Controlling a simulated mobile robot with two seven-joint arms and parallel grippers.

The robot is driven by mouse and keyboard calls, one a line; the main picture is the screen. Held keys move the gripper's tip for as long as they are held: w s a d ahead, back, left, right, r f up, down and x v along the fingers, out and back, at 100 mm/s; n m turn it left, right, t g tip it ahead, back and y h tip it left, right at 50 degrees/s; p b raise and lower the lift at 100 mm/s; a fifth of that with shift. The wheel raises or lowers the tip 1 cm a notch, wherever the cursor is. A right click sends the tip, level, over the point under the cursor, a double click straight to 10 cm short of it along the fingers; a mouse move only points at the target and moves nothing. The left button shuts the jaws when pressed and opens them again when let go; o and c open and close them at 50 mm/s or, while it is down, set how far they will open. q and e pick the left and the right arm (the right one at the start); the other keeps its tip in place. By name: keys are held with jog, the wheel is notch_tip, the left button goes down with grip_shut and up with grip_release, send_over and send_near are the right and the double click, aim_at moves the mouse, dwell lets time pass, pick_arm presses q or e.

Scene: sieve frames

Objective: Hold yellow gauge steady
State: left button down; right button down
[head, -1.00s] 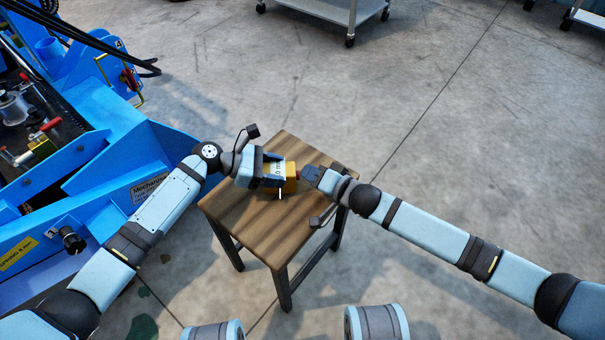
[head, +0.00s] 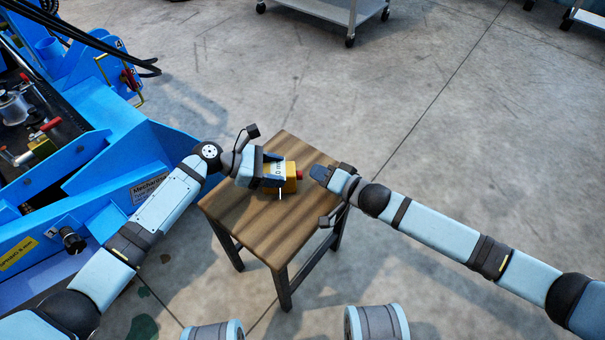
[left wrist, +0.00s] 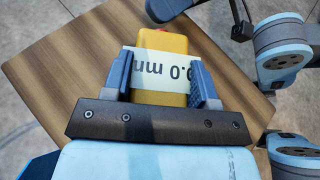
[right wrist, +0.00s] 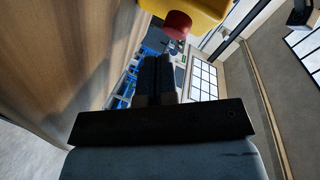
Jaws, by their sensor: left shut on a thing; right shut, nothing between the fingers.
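The yellow gauge (head: 291,183) is a small box with a white display and a red button (head: 299,175) on its right end. My left gripper (head: 273,176) is shut on the gauge at the wooden stool. My right gripper (head: 316,172) is shut and empty, a short gap to the right of the button. In the right wrist view its closed fingers (right wrist: 155,75) lie near the red button (right wrist: 177,25) and the yellow gauge (right wrist: 190,8).
The wooden stool (head: 265,235) has bare top in front of the gauge. A blue machine (head: 110,165) stands at the left. A grey cart (head: 330,8) is at the back. Open concrete floor lies to the right.

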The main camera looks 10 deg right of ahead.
jog(key=shift+s+d, duration=0.15)
jog(key=shift+d, duration=2.35)
pick_arm(q)
jog(key=shift+c, duration=1.6)
grip_release()
